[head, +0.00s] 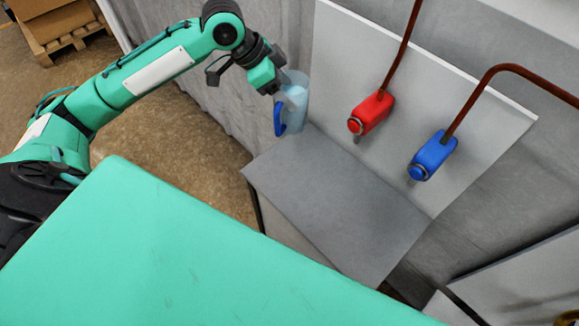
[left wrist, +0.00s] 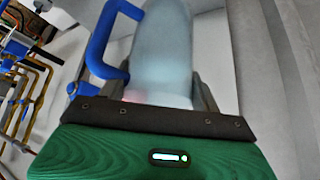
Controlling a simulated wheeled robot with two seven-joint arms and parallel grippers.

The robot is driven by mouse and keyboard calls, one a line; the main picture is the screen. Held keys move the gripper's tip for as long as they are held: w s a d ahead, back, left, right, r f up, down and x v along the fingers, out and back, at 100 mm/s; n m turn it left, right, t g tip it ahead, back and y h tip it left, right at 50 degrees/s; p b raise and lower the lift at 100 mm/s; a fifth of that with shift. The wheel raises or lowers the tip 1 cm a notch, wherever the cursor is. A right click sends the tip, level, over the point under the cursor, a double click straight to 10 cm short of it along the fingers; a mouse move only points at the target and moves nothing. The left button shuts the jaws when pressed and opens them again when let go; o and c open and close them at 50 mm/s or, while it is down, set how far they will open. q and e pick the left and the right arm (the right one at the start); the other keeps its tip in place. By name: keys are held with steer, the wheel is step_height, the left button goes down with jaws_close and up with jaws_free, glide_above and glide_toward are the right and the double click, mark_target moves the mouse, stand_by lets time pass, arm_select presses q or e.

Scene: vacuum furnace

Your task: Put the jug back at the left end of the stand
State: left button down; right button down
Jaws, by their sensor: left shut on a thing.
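The jug (head: 296,104) is pale, clear blue with a darker blue handle (head: 278,118). My left gripper (head: 283,92) is shut on it at the far left end of the grey stand (head: 335,200). In the left wrist view the jug (left wrist: 162,55) sits between the two fingers (left wrist: 165,92), with its handle (left wrist: 104,45) to the left. The jug looks upright; I cannot tell whether its base touches the stand. My right gripper is not in view.
A red tap block (head: 371,112) and a blue one (head: 433,156) hang on pipes before the pale back panel (head: 345,60), right of the jug. The stand's top below them is clear. My green body fills the lower left.

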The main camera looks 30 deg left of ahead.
arm_select(q)
step_height(320, 180, down, 20)
steer(key=p, duration=0.3)
steer(key=shift+r, duration=0.15)
steer(key=shift+c, duration=1.5)
jaws_free()
steer(key=shift+s, duration=0.1)
steer(key=b+v, duration=0.2)
steer(key=v, duration=1)
